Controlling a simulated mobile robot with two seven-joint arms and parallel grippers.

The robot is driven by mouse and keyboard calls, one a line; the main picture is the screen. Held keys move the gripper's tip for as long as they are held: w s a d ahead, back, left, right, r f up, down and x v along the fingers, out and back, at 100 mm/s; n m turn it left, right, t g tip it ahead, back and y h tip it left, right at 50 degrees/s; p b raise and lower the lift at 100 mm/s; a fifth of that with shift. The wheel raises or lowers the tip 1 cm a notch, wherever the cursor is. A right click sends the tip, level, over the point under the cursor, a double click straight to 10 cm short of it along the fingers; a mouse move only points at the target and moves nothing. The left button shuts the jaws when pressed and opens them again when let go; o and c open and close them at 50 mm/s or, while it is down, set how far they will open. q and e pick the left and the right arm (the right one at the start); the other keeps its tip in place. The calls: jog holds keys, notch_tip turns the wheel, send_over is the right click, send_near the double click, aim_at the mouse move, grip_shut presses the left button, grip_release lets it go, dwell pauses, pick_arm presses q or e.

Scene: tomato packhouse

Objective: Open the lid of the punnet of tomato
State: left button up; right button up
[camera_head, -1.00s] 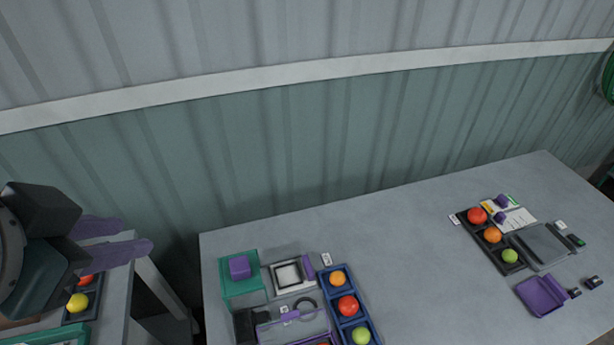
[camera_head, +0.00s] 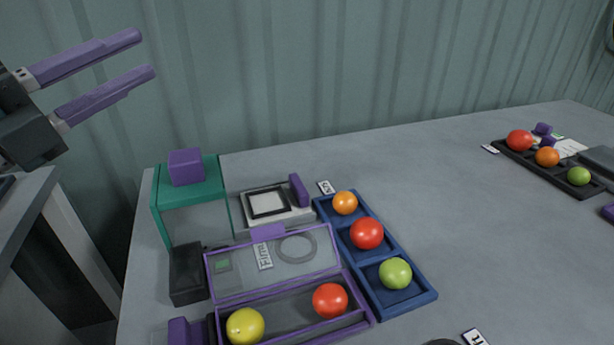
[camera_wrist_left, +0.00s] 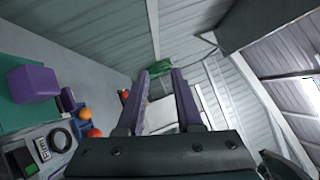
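The punnet (camera_head: 362,324) is a clear box with purple edges at the lower middle of the head view, cut by the lower frame edge. A red tomato (camera_head: 330,300) and a yellow tomato (camera_head: 245,325) lie in it. A clear purple-framed panel, seemingly its lid (camera_head: 318,258), with a purple tab (camera_head: 268,232), shows at its far side. It looks tilted up, but its exact angle is hard to tell. My left gripper (camera_head: 146,54) is open and empty, high at the upper left, away from the punnet. Its spread fingers also show in the left wrist view (camera_wrist_left: 160,75). My right gripper is out of view.
A green stand with a purple block (camera_head: 186,167), a device with a square pad (camera_head: 268,203) and a black block (camera_head: 188,275) stand near the punnet. A blue tray (camera_head: 410,303) of tomatoes is right of it.

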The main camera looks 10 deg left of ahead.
pick_arm(q)
notch_tip(320, 180, down, 15)
jog(key=s+d+m+g+h+b, duration=0.1)
jog(key=s+m+g+h+b, duration=0.3)
jog(key=m+b, duration=0.5)
jog(key=m+g+h+b, duration=0.3)
jog(key=g+b, duration=0.2)
jog(key=b, duration=0.1)
send_near(255, 230)
jog(key=shift+f+v, duration=0.2)
jog(key=shift+v, duration=0.8)
jog(key=shift+d, duration=0.3)
jog(key=x, duration=1.1)
jog(key=shift+w+d+r+p, duration=0.1)
jog(key=shift+w+p, duration=0.15)
jog(key=shift+p, duration=0.15)
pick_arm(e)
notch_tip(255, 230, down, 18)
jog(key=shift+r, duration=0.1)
pick_arm(q)
grip_shut()
